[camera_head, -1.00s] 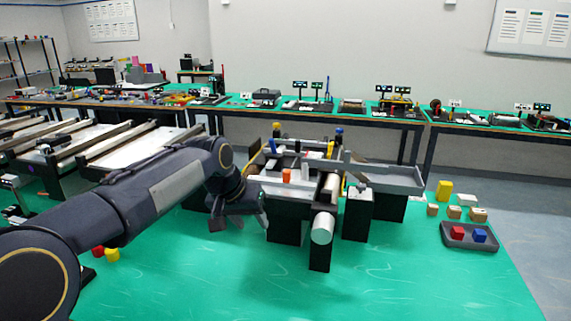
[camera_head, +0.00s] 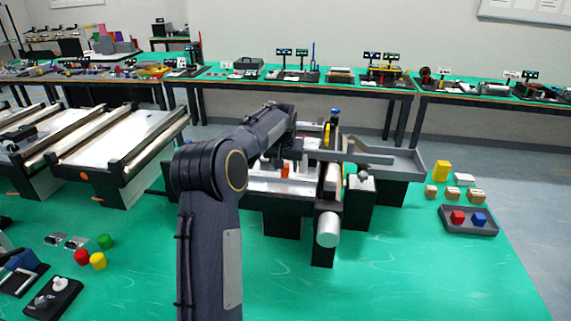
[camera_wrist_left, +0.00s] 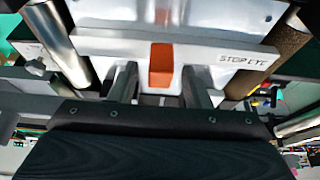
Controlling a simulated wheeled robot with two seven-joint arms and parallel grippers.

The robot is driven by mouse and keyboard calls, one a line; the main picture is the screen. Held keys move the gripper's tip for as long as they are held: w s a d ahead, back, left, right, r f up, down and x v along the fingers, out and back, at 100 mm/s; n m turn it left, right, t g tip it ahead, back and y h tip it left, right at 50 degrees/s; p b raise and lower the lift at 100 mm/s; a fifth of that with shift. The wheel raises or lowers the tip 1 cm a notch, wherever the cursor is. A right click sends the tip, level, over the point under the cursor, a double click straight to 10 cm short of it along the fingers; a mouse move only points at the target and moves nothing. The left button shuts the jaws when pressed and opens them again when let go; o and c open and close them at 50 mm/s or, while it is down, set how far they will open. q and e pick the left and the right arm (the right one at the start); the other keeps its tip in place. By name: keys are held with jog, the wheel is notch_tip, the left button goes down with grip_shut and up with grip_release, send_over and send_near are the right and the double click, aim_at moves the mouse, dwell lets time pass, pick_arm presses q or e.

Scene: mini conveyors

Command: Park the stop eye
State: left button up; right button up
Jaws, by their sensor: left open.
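The stop eye shows as an orange block (camera_wrist_left: 161,62) in the left wrist view, at a pale bar with a STOP EYE label (camera_wrist_left: 243,58) to its right. The orange block also shows in the head view, upright on the small conveyor (camera_head: 258,185). My left gripper (camera_wrist_left: 160,80) is open, with one dark finger on each side of the orange block. I cannot tell whether either finger touches it. In the head view my left arm reaches over the conveyor's back left and hides much of the gripper. My right gripper is not in view.
A white roller end (camera_head: 327,230) sticks out at the conveyor's front. A grey chute (camera_head: 395,160) lies to its right. A tray (camera_head: 468,228) with a red and a blue cube stands further right.

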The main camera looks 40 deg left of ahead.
pick_arm(q)
jog(key=shift+w+f, duration=0.1)
jog(key=shift+f, duration=0.15)
